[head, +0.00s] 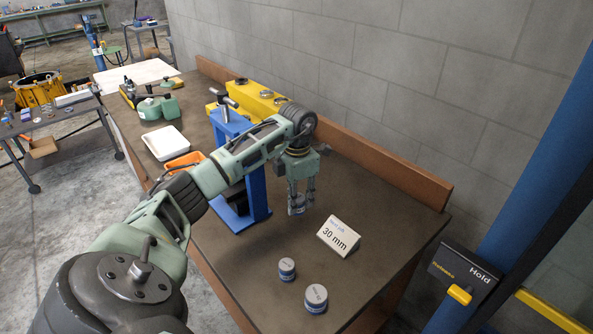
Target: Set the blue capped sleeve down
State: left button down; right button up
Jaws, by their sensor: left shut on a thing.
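My left gripper (301,203) points down over the right part of the brown bench and is shut on the blue capped sleeve (298,204). The sleeve sits low between the fingers, which hide part of it. It is upright and close to the bench top; I cannot tell whether it touches. Two similar capped sleeves stand upright nearer the front, a smaller one (287,268) and a larger one (316,298). A white card reading "30 mm" (339,236) stands just right of and in front of the gripper. My right gripper is not in view.
A blue press frame (236,170) stands left of the gripper, partly behind my arm. A raised wooden edge (400,172) runs along the wall. Bare bench lies around the card.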

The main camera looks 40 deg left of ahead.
pick_arm(q)
notch_tip(320, 180, down, 3)
jog(key=shift+f+p, duration=0.2)
jog(key=shift+p, duration=0.4)
jog(key=shift+f, duration=0.25)
jog(key=c, duration=1.4)
grip_release()
